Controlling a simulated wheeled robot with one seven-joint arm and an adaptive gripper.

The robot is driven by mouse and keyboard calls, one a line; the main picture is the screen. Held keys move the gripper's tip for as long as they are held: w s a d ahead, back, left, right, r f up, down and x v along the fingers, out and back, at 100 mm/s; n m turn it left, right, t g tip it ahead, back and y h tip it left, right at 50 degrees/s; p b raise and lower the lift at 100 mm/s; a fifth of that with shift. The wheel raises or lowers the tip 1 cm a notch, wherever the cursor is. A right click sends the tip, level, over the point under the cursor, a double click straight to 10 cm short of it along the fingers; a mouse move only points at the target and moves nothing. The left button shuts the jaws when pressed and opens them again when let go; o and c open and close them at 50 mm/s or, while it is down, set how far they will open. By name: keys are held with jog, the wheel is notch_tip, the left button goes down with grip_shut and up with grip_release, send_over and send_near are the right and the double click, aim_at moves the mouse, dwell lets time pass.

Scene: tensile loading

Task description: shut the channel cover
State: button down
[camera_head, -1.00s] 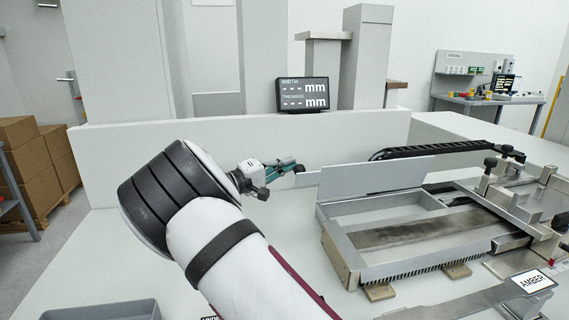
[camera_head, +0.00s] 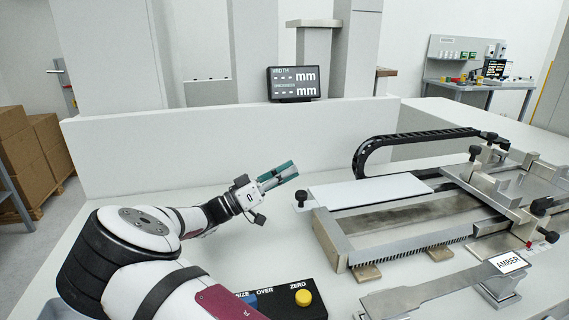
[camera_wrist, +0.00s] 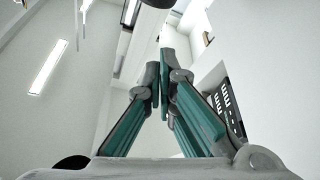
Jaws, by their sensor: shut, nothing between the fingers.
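The channel cover (camera_head: 370,190) is a pale flat plate with a black knob at its left end. In the head view it lies level along the back side of the metal frame (camera_head: 343,250). Whether it rests fully seated cannot be told. My gripper (camera_head: 295,170) is shut and empty, with green-sided fingers. It is raised a little above and behind the knob and looks apart from the cover. In the wrist view the closed fingertips (camera_wrist: 160,75) point toward the ceiling and wall, and the cover does not show there.
A black cable chain (camera_head: 400,142) curves behind the cover. A digital display (camera_head: 297,84) stands on the low back wall. A button box (camera_head: 285,303) and a specimen holder labelled AMBER (camera_head: 440,290) are in front. The white bench between arm and frame is clear.

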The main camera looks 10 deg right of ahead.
jog(key=shift+s+f+p, duration=0.45)
jog(key=shift+s+f, duration=0.6)
jog(key=shift+s, duration=0.15)
